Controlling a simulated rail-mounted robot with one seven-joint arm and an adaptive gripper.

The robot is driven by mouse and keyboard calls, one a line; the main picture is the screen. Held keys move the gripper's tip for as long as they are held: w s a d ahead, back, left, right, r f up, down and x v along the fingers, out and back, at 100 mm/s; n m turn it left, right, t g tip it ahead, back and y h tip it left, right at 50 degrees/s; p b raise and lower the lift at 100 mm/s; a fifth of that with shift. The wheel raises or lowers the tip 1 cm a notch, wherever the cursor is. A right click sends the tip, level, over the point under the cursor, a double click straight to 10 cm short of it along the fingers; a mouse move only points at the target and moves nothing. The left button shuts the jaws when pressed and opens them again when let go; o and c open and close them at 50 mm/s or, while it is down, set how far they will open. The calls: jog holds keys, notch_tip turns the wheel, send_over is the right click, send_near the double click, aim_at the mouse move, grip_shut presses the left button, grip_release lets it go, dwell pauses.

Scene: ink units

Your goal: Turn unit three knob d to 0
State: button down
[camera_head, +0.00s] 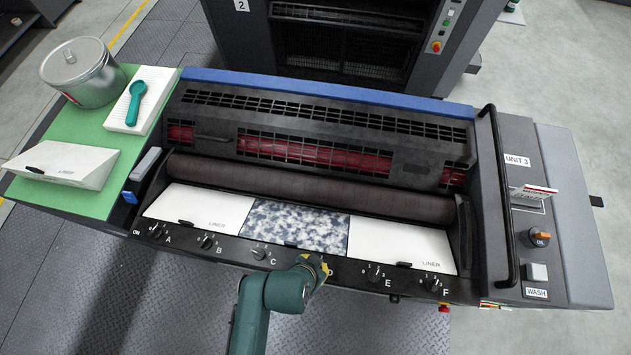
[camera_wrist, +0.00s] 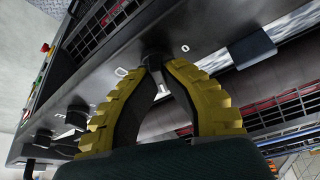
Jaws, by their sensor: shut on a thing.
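Unit 3 (camera_head: 519,160) is a dark press unit with a row of black knobs along its front strip, lettered A to F. My gripper (camera_head: 318,268) is over the place between knobs C (camera_head: 258,253) and E (camera_head: 375,272), where it covers knob D in the head view. In the wrist view, my gripper's yellow ribbed fingers (camera_wrist: 157,72) close around the dark knob D (camera_wrist: 155,58) at their tips. Scale marks show beside it, with a "0" at its upper right. The knob's exact setting cannot be read.
Knob F (camera_head: 432,284) is at the strip's right end. White liner sheets (camera_head: 405,245) and a speckled sheet (camera_head: 296,226) lie behind the strip. A can (camera_head: 83,75) stands on the green shelf (camera_head: 105,147).

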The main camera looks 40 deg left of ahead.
jog(key=n+y+p, duration=0.1)
jog(key=n+p, duration=0.1)
jog(key=p, duration=0.1)
jog(key=shift+d+r+n, duration=0.1)
jog(key=shift+r+n, duration=0.05)
jog(key=shift+n, duration=0.25)
jog(key=shift+n+g+y+p, duration=0.4)
jog(key=shift+n+p, duration=0.4)
jog(key=shift+p, duration=0.25)
jog(key=n+g+y+p, duration=0.1)
jog(key=n+p, duration=0.1)
jog(key=n, duration=0.3)
jog(key=shift+n+p, duration=0.3)
jog(key=shift+p, duration=0.05)
jog(key=n, duration=0.1)
jog(key=n+g+y, duration=0.1)
jog(key=n, duration=0.1)
jog(key=n+g, duration=0.1)
jog(key=shift+f+n, duration=0.25)
jog(key=shift+n, duration=0.05)
jog(key=n+g+b, duration=0.1)
jog(key=n+g, duration=0.1)
jog(key=n, duration=0.2)
jog(key=shift+n, duration=0.7)
